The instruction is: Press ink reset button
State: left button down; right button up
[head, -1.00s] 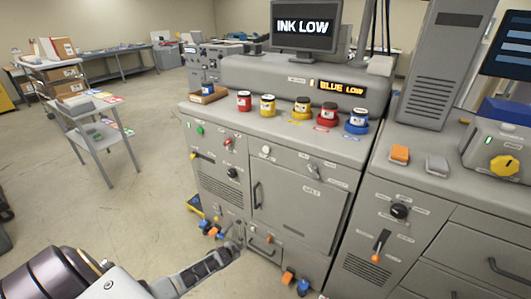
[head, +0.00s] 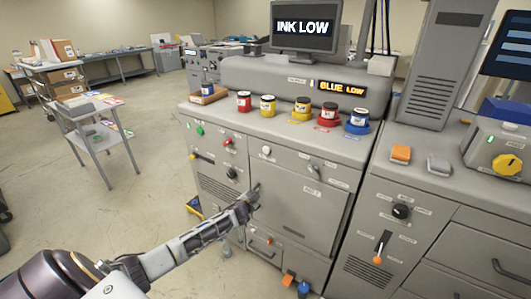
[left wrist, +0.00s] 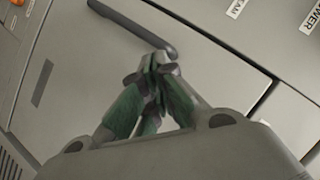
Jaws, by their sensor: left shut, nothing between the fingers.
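The machine's monitor (head: 306,25) reads INK LOW and its amber display (head: 342,87) reads BLUE LOW. A small pale button (head: 311,84) sits left of the amber display beside a label too small to read. A white round knob or button (head: 266,150) is on the upper front panel. I cannot tell which one is the ink reset button. My left gripper (head: 254,190) is shut and empty, in front of the cabinet door near its dark handle. In the left wrist view its closed fingers (left wrist: 158,66) overlap the end of the handle (left wrist: 138,24); contact is unclear. My right gripper is out of view.
Red, yellow and blue ink cans stand along the machine top (head: 285,125). A green button (head: 200,131) and a red-tipped control (head: 228,142) are on the front panel at left. A grey cart (head: 105,145) stands on open floor further left.

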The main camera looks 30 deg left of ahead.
pick_arm(q)
jog(key=s+d+r+n+t+y, duration=0.1)
jog(key=d+r+n+y, duration=0.15)
jog(key=r+n, duration=0.65)
jog(key=s+d+r+n+t+y, duration=0.1)
jog(key=s+d+r+n+y, duration=0.2)
jog(key=r, duration=0.9)
jog(key=shift+s+a+r+n+g+y, duration=0.1)
jog(key=shift+s+a+n+g+y, duration=0.45)
jog(key=shift+n, duration=1.55)
jog(key=shift+w+a+r+n+g+y, duration=0.15)
jog(key=shift+a+n+y, duration=0.2)
jog(key=shift+a+n, duration=1.2)
jog(key=shift+s+a+r+n+g+y, duration=0.15)
jog(key=shift+s+n+g+y, duration=0.25)
jog(key=shift+n, duration=2.25)
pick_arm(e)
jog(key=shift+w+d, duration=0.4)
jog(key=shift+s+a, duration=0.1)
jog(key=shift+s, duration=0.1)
